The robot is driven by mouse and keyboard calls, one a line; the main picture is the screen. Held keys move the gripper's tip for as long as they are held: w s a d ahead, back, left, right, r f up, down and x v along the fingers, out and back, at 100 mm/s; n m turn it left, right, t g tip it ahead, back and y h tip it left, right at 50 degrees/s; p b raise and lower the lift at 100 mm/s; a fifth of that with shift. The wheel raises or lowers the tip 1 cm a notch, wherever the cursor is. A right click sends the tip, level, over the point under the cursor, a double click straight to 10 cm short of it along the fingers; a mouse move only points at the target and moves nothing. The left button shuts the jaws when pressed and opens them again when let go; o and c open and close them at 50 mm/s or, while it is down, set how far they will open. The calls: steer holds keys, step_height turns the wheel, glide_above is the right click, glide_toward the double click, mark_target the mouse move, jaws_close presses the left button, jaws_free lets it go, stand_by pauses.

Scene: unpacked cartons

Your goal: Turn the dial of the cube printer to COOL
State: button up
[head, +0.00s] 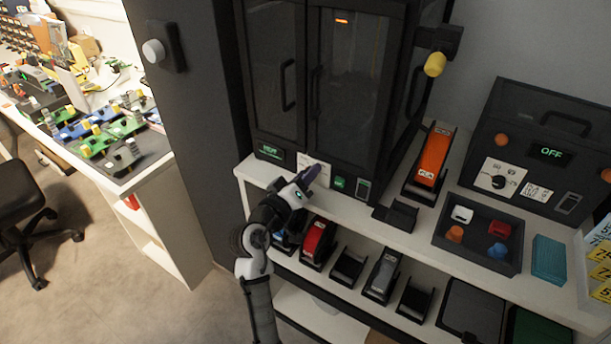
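The cube printer, which I take to be the tall black cabinet with two glass doors (345,90), stands on the white shelf. A small display (271,152) at its lower left shows green text that seems to read HEAT. A white label plate (318,160) on its lower front is partly covered by my gripper (311,174). No dial shows there; it may be hidden behind my gripper. My gripper is at this plate, with its dark fingers pointing up and right. I cannot tell whether it touches anything or how far its fingers are apart.
At right, a black box (540,125) has an OFF display (551,152) and its own black dial (498,182). A black tray (478,232) holds small colored pieces. An orange PLA cartridge (430,165) stands beside the cabinet. Several cartridges and holders fill the lower shelf.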

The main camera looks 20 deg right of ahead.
steer(key=shift+o, duration=0.8)
steer(key=shift+s+a, duration=0.1)
steer(key=shift+a, duration=0.1)
steer(key=b+v, duration=0.4)
steer(key=v, duration=0.9)
steer(key=shift+s, duration=0.15)
steer(key=shift+a, duration=0.1)
